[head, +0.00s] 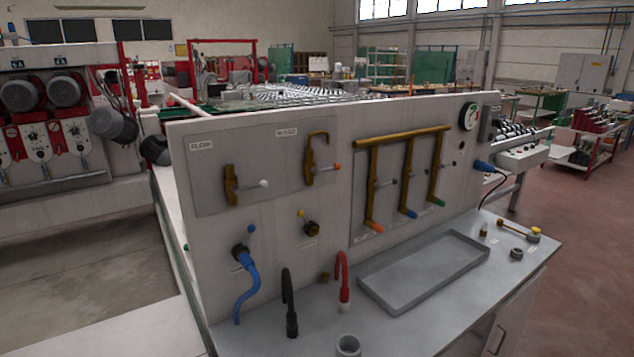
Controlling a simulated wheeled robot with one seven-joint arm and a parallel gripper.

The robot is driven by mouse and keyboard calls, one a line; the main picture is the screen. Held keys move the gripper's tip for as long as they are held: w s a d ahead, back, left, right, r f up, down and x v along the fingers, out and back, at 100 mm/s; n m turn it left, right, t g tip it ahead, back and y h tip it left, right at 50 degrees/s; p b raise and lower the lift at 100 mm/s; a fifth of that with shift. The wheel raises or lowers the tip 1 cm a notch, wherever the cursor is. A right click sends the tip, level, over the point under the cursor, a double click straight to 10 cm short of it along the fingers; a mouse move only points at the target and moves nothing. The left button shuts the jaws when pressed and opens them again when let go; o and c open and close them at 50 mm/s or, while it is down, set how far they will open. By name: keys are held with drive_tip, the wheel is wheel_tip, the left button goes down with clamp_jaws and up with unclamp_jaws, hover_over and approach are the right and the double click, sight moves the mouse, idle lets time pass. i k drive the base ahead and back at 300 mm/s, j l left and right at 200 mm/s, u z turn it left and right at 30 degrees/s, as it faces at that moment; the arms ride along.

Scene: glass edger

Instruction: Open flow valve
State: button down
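The label reading FLOW (200,145) is at the upper left of the upright grey panel (330,215). Below it is the flow valve (232,186), a brass-coloured pipe piece with a lever that sticks out to the right and ends in a white tip (264,183). I cannot tell from the lever whether the valve is open or shut. To its right is a similar brass piece (311,165) with an orange-tipped lever (337,166). My gripper is not in view.
A blue hose (246,285) hangs from a fitting below the flow valve. A black hose (289,305), a red hose (343,280), a grey cup (347,345) and a shallow tray (425,272) are on the bench. Brass pipes (408,160) fill the panel's right half.

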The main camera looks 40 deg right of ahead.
sight(263, 184)
drive_tip(key=z, duration=0.45)
drive_tip(key=l+u, duration=0.15)
drive_tip(key=u, duration=0.25)
drive_tip(key=l+u, duration=0.2)
drive_tip(key=u, duration=0.25)
drive_tip(key=l+u, duration=0.2)
drive_tip(key=u, duration=0.2)
drive_tip(key=l+u, duration=0.2)
drive_tip(key=u, duration=0.25)
